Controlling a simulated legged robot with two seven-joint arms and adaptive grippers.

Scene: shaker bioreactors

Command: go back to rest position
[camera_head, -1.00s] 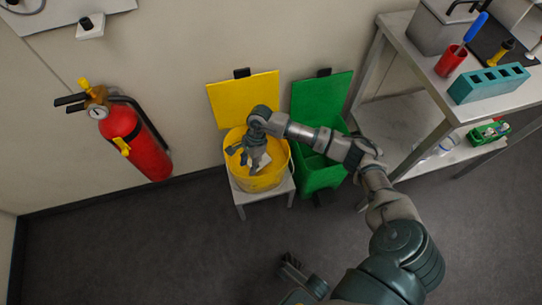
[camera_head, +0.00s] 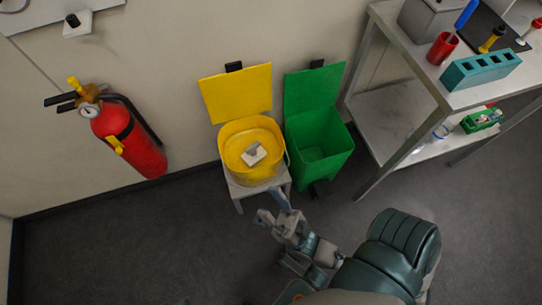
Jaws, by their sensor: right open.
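My right gripper (camera_head: 272,207) is open and empty, in front of the yellow bin and below it in the picture. Its arm is folded close to me, with the large dark green shoulder at the lower right. My left gripper cannot be made out in the head view.
A yellow bin (camera_head: 232,158) with its lid up stands on a small stand; a small whitish item (camera_head: 253,154) lies inside. An open green bin (camera_head: 332,168) is beside it. A red fire extinguisher (camera_head: 130,143) hangs at left. A metal table (camera_head: 400,62) stands at right.

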